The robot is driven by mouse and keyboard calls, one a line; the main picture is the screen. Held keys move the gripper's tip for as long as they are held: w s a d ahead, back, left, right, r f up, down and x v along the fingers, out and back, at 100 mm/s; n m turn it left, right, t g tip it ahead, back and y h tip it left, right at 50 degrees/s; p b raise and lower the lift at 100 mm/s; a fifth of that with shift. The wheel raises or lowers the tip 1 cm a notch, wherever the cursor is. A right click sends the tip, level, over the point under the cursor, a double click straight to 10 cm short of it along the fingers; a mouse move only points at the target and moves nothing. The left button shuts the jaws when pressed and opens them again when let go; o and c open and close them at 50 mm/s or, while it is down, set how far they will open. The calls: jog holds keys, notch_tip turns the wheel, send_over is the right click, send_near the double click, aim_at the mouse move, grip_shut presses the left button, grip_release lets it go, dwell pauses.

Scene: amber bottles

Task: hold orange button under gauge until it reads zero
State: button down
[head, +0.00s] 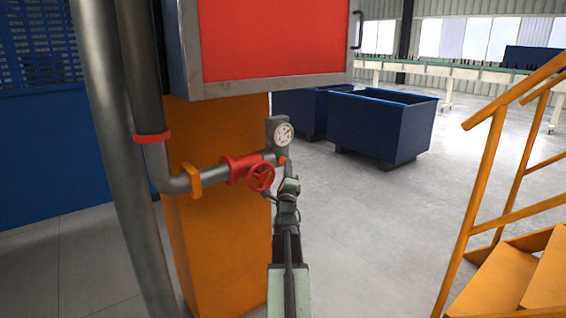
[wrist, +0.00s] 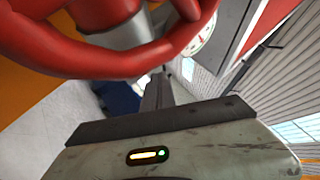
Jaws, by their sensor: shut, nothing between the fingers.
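The round white gauge (head: 283,134) sits on a grey mount at the end of the pipe; its needle is too small to read. The small orange button (head: 282,160) is just below the gauge. My gripper (head: 289,184) is shut and empty, just below the button in the head view. I cannot tell whether it touches anything. In the wrist view, the shut fingers (wrist: 158,92) point ahead under a red handwheel (wrist: 95,60). Part of the gauge (wrist: 203,30) shows at the upper right there. The button is not visible in the wrist view.
The red handwheel (head: 260,177) and its valve are close at the left of my gripper, on a grey pipe (head: 205,179) before an orange column (head: 225,235). Blue bins (head: 375,127) stand behind. Orange stairs (head: 510,270) are at the right. Floor between is clear.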

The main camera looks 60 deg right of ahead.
jog(key=shift+w, duration=0.1)
jog(key=shift+w+d, duration=0.15)
jog(key=shift+w, duration=0.15)
jog(key=shift+w+d, duration=0.15)
jog(key=shift+w, duration=0.3)
dwell(0.8)
dwell(2.9)
jog(key=shift+s+a, duration=0.3)
jog(key=shift+s, duration=0.55)
jog(key=shift+s+a, duration=0.25)
jog(key=shift+s, duration=0.55)
jog(key=shift+s+a, duration=0.3)
jog(key=shift+s, duration=0.5)
jog(key=shift+s+a, duration=0.25)
jog(key=shift+s, duration=0.55)
